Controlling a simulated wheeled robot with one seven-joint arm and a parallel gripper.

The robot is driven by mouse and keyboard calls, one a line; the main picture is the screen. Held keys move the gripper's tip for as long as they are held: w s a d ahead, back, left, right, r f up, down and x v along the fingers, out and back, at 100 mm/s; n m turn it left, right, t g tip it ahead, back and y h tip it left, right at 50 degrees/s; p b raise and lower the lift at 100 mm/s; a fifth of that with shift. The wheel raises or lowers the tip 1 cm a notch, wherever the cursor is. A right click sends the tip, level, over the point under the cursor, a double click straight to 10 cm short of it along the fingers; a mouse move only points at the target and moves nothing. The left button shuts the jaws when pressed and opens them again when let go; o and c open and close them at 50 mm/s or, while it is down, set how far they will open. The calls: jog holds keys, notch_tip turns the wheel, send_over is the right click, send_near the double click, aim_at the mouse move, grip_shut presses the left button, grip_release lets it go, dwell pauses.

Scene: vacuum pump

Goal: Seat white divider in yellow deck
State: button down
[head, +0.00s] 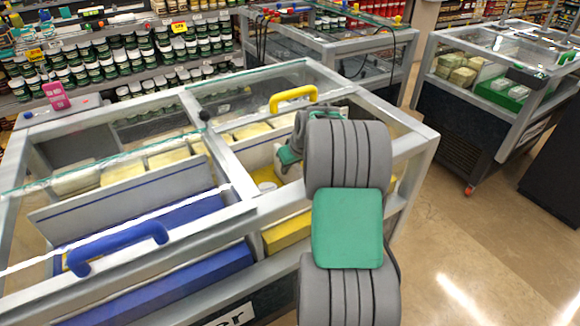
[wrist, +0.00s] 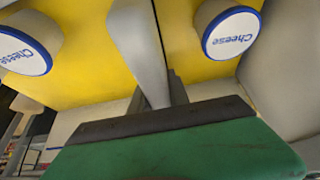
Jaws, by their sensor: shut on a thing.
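The white divider (wrist: 138,45) shows in the wrist view as a pale, narrow panel seen nearly edge-on. It runs up from the dark jaws of my gripper (wrist: 160,98), which are shut on it. The yellow deck (wrist: 85,60) lies beyond it, with a cheese tub on each side of the panel. Whether the divider's far edge touches the deck cannot be told. In the head view my gripper (head: 290,158) is inside the right bay of the case, largely hidden by my arm. A strip of the yellow deck (head: 288,233) shows at the bay's front.
White-lidded cheese tubs (wrist: 232,32) and (wrist: 25,50) stand close to the divider. A pale wall (wrist: 290,75) lies at the right. In the head view, the left bay has a blue deck (head: 200,213) and blue handle (head: 118,245). A yellow handle (head: 293,97) is behind my gripper.

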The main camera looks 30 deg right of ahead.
jog(key=shift+f+b, duration=0.65)
jog(key=shift+f, duration=0.35)
jog(key=c, duration=1.2)
grip_release()
jog(key=shift+o, duration=0.2)
notch_tip(320, 180, up, 3)
jog(key=shift+f+b, duration=0.15)
jog(key=shift+b, duration=0.15)
jog(key=s+a+r+b, duration=0.1)
jog(key=s+a+r, duration=0.5)
jog(key=s+r, duration=0.4)
jog(key=s, duration=0.2)
jog(key=shift+s+r, duration=0.15)
jog(key=shift+s, duration=0.2)
